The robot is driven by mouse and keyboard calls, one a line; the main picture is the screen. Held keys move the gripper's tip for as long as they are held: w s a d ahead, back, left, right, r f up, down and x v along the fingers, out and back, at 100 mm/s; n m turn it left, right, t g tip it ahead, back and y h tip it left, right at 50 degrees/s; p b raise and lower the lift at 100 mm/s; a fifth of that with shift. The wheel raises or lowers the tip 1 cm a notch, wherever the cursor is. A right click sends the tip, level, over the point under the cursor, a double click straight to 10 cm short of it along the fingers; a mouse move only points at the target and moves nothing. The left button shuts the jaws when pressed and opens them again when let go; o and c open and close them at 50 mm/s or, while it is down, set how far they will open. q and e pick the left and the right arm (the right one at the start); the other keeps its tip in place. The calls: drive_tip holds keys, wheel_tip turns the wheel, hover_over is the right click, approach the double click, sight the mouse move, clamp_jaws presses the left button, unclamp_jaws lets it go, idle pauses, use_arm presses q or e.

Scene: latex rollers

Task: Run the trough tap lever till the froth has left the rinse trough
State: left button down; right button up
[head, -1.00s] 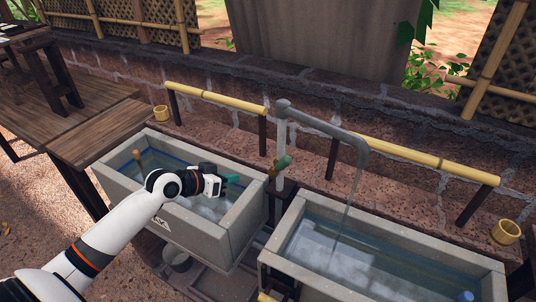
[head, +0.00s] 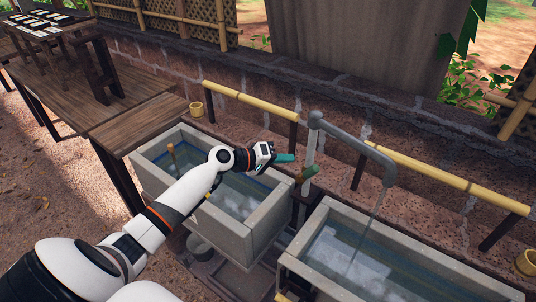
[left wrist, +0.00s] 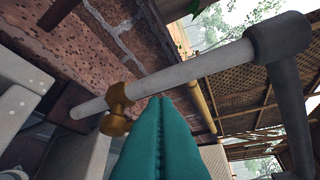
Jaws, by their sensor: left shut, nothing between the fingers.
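The grey tap (head: 311,150) stands between two stone troughs, with its spout over the right trough (head: 310,277). A thin stream runs from the spout, and pale froth patches (head: 335,245) show on the water there. The tap lever (head: 307,173) looks green in the head view and brassy in the left wrist view (left wrist: 117,122). My left gripper (head: 288,158), with teal fingers, is shut and empty just left of the lever. In the left wrist view its fingers (left wrist: 160,105) point past the pipe close to the lever; I cannot tell if they touch. My right gripper is not in view.
The left trough (head: 268,225) holds water with pale patches and an upright wooden stick (head: 172,157). Yellow bamboo rails (head: 245,97) run along the brick wall behind. A wooden table (head: 130,125) is at the left.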

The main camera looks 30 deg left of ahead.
sight(307, 174)
use_arm(q)
drive_tip(key=d, duration=0.1)
drive_tip(key=d+f+p, duration=0.1)
drive_tip(key=d+f, duration=0.1)
drive_tip(key=shift+w+d, duration=0.35)
